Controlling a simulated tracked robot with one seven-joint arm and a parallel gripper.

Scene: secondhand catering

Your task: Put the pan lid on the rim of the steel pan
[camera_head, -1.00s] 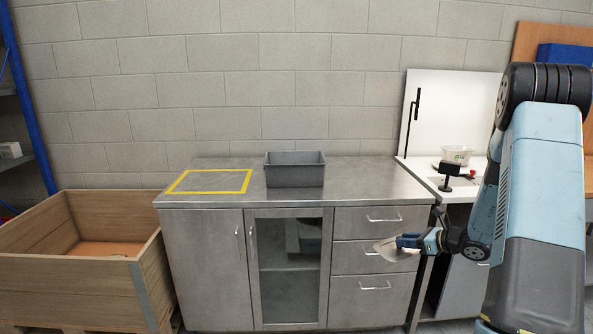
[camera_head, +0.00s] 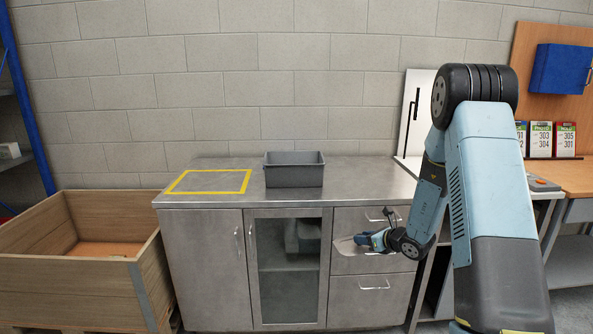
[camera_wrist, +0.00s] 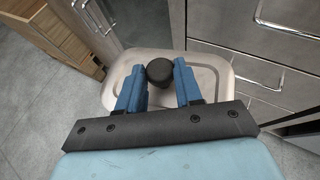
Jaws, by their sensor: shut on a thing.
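The pan lid (camera_wrist: 212,78) is a pale, rounded-corner rectangular plate with a black round knob (camera_wrist: 160,71). My gripper (camera_wrist: 158,68) is shut on the knob, one blue finger on each side. In the head view my gripper (camera_head: 362,239) holds the lid (camera_head: 344,246) in front of the cabinet drawers, below the counter top. An open grey rectangular container (camera_head: 294,175) stands on the counter against the wall; it may be the steel pan, but I cannot tell for sure. It looks empty, though its floor is hidden.
The steel counter (camera_head: 350,185) is clear right of the container. A yellow taped rectangle (camera_head: 208,193) marks its left part. A wooden crate (camera_head: 70,285) stands on the left. Drawer handles (camera_head: 374,285) stick out near the lid. Number cards (camera_head: 541,139) stand on the right bench.

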